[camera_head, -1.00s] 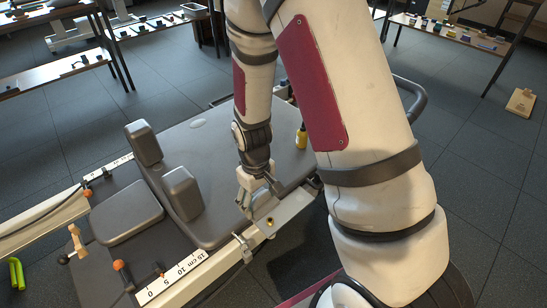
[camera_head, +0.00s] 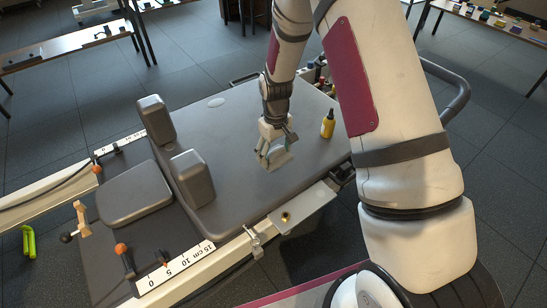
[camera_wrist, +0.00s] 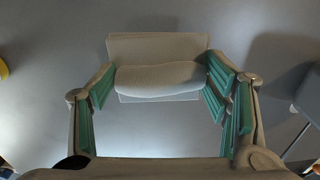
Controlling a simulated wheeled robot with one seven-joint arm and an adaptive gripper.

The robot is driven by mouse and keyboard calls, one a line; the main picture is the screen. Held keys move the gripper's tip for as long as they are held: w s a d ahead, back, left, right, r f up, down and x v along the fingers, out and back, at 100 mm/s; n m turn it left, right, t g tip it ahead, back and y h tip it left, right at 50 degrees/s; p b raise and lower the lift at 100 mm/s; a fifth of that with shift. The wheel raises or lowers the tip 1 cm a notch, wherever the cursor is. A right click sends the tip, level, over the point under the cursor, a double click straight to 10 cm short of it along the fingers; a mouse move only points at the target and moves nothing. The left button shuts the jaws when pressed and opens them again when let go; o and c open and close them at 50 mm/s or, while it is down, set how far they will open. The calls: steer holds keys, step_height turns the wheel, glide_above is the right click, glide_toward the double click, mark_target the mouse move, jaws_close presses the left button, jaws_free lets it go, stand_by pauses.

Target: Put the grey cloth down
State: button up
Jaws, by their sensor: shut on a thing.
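My gripper (camera_head: 268,142) is over the grey padded carriage (camera_head: 232,128), pointing down. The grey cloth (camera_head: 278,160) is at its fingertips and looks like a small folded pad. In the wrist view the cloth (camera_wrist: 158,80) spans the gap between the two green-lined fingers, with a flat part behind and a rounded fold in front. The fingers are shut on it. The carriage surface shows below the cloth in the wrist view (camera_wrist: 150,130). I cannot tell whether the cloth touches the carriage.
A yellow bottle (camera_head: 328,124) stands on the carriage, right of my gripper. Two grey shoulder blocks (camera_head: 192,178) and a headrest (camera_head: 134,192) are to the left. A white scale (camera_head: 175,268) runs along the front rail. The carriage middle is mostly clear.

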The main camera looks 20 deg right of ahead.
mark_target(273, 155)
steer(key=shift+w+f, duration=0.1)
steer(key=shift+w, duration=0.85)
steer(key=shift+w+f+b, duration=0.2)
steer(key=shift+f+b, duration=0.1)
steer(key=shift+b, duration=0.1)
steer(key=shift+f+b, duration=0.7)
steer(key=shift+f, duration=0.7)
steer(key=shift+f, duration=0.2)
steer(key=o, duration=1)
steer(key=shift+r, duration=0.15)
step_height(273, 155, up, 12)
steer(key=p, duration=0.4)
steer(key=shift+r, duration=0.1)
